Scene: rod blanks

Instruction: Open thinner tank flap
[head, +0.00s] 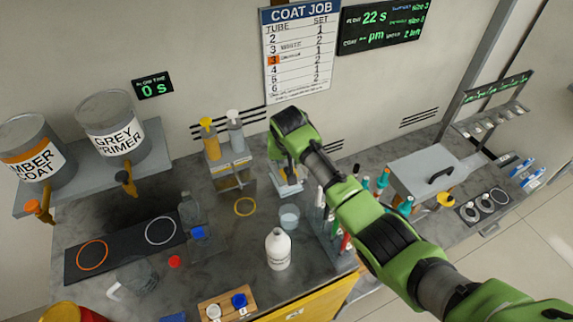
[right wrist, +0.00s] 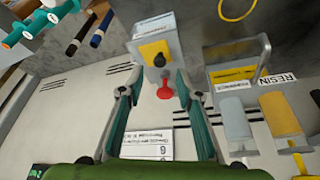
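No label reading thinner tank can be made out. A grey box (head: 425,170) with a flat lid and a black handle (head: 440,173) stands at the right of the bench; its lid looks shut. My right gripper (head: 287,166) is well left of it, above a small pale device (head: 290,188). In the right wrist view this device (right wrist: 153,25) is a grey box with a yellow panel (right wrist: 154,53) and a red knob (right wrist: 164,91). The right gripper (right wrist: 157,84) is open, its fingers apart around the knob's line of sight; contact cannot be told. The left gripper is out of view.
A white bottle (head: 278,250) and a clear cup (head: 289,216) stand in front of the device. Several coloured-handled tools stand between it and the grey box. Amber (head: 36,158) and grey (head: 110,126) paint cans sit on a left shelf.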

